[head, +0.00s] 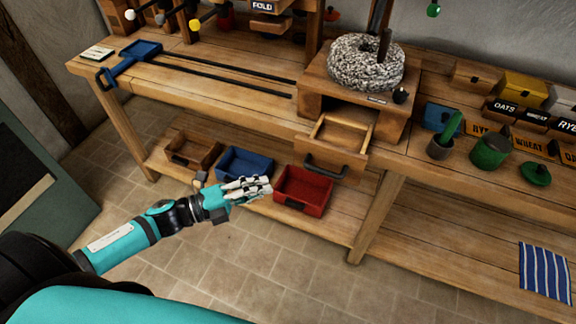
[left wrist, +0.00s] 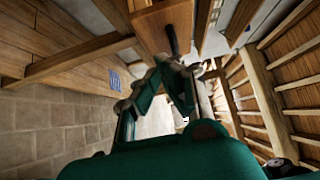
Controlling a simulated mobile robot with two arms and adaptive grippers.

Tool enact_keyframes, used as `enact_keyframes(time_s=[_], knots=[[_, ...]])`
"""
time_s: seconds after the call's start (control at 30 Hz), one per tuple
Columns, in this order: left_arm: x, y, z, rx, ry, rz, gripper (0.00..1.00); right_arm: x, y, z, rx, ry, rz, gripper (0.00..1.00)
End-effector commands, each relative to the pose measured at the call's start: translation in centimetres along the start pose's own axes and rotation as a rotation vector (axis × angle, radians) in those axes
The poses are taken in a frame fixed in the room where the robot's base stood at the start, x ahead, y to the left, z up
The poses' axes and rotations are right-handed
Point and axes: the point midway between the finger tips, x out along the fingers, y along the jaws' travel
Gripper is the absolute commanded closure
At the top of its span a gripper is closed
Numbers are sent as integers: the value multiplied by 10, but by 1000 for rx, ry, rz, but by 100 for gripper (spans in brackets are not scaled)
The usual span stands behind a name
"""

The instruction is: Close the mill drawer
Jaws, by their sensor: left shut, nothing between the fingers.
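The mill drawer (head: 340,140) is pulled out from the wooden housing under the stone mill (head: 366,62). It is open toward me and looks empty, with a dark handle (head: 326,167) on its front. My left gripper (head: 266,186) is shut and empty, left of and lower than the handle, apart from it. In the left wrist view the fingers (left wrist: 178,68) point toward the wooden drawer (left wrist: 166,26) and its dark handle (left wrist: 171,40), which show just beyond the fingertips. My right gripper is in neither view.
The lower shelf holds a brown bin (head: 193,150), a blue bin (head: 245,163) and a red bin (head: 303,190). Right of the mill stand a green pot (head: 490,150) and labelled boxes (head: 505,110). The tiled floor (head: 270,270) in front is clear.

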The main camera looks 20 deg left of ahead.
Motion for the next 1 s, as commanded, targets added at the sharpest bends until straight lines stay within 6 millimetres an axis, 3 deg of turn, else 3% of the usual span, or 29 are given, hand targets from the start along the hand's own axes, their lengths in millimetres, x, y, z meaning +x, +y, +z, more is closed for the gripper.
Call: enact_keyframes(time_s=[0.2,0.4,0.6,1.0], knots=[[50,-4,2,-1,-3,-4,100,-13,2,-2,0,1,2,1],[75,-2,17,1,-3,0,100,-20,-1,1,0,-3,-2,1],[86,0,28,-3,-2,0,100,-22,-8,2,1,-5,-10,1],[87,0,29,-2,-2,0,100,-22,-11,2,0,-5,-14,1]])
